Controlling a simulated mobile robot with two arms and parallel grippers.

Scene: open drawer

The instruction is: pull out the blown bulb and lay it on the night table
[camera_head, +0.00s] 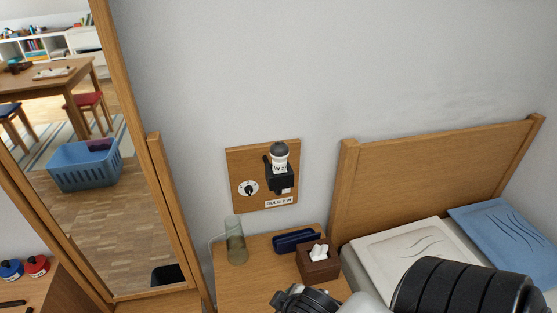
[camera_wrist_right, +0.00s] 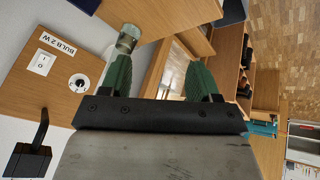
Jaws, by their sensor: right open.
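The bulb (camera_head: 279,158) has a dark cap and a white body with partly readable lettering. It stands upright in a black holder (camera_head: 280,180) on a wooden wall panel (camera_head: 238,170). In the right wrist view the holder (camera_wrist_right: 30,160) is at the lower left, and the bulb is not visible. The night table (camera_head: 232,285) stands below the panel. My right gripper (camera_wrist_right: 160,66) has its green fingers spread, with nothing between them. Its wrist (camera_head: 305,298) is low in the head view, in front of the night table; its fingers are hidden there. My left gripper is out of view.
A glass vessel (camera_head: 236,245), a navy tray (camera_head: 296,240) and a tissue box (camera_head: 318,264) occupy the night table's back and right. Some bare top shows at front left. The panel has a dial (camera_head: 248,188). A bed headboard (camera_head: 430,180) stands right, a wooden frame (camera_head: 165,200) left.

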